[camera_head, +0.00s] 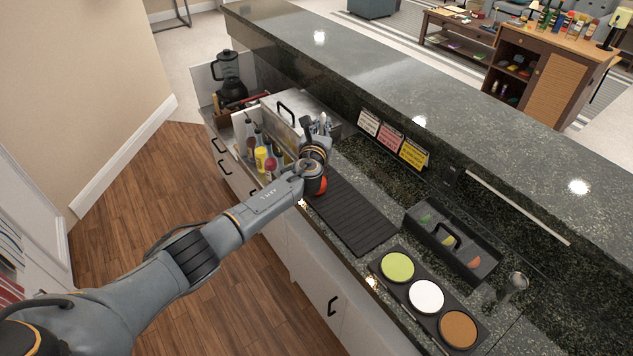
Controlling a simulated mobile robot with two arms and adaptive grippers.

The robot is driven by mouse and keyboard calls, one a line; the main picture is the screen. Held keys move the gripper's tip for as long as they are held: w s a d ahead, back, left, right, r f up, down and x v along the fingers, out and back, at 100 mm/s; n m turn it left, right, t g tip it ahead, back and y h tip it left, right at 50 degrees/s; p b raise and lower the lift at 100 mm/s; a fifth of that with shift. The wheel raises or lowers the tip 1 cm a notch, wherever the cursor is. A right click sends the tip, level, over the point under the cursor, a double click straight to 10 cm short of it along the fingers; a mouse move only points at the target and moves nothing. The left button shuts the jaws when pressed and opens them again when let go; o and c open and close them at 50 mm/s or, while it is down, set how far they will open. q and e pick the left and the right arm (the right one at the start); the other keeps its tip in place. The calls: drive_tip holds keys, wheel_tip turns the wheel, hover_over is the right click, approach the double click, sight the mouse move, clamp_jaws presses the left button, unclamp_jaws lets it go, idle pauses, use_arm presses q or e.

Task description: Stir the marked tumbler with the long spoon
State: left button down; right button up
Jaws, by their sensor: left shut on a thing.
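My left gripper (315,138) is at the back left of the counter, among upright utensils (325,124) beside the steel box. It is shut on a thin thing that seems to be the long spoon; the gripper and wrist hide most of it. A grey, glassy tumbler-like vessel (515,286) stands at the right of the counter, well away from my left gripper. I cannot make out a mark on it. My right gripper is not in view.
A black ribbed mat (352,218) lies bare in the middle. A dark caddy (420,214) and a tray with green, white and brown discs (426,297) lie right of it. Several bottles (261,158) stand left of my wrist. A raised bar ledge (400,98) runs behind.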

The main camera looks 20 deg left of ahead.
use_arm(q)
drive_tip(key=w+d+m+g, duration=0.1)
drive_tip(key=w, duration=0.1)
drive_tip(key=w+d+f+g+p, duration=0.1)
drive_tip(key=w+d, duration=0.1)
drive_tip(key=shift+d+f+m, duration=0.15)
drive_tip(key=shift+f+m, duration=0.05)
drive_tip(key=shift+m, duration=0.2)
drive_tip(key=shift+f, duration=0.2)
idle(1.1)
drive_tip(key=c, duration=1.3)
unclamp_jaws()
drive_tip(key=shift+s, duration=0.1)
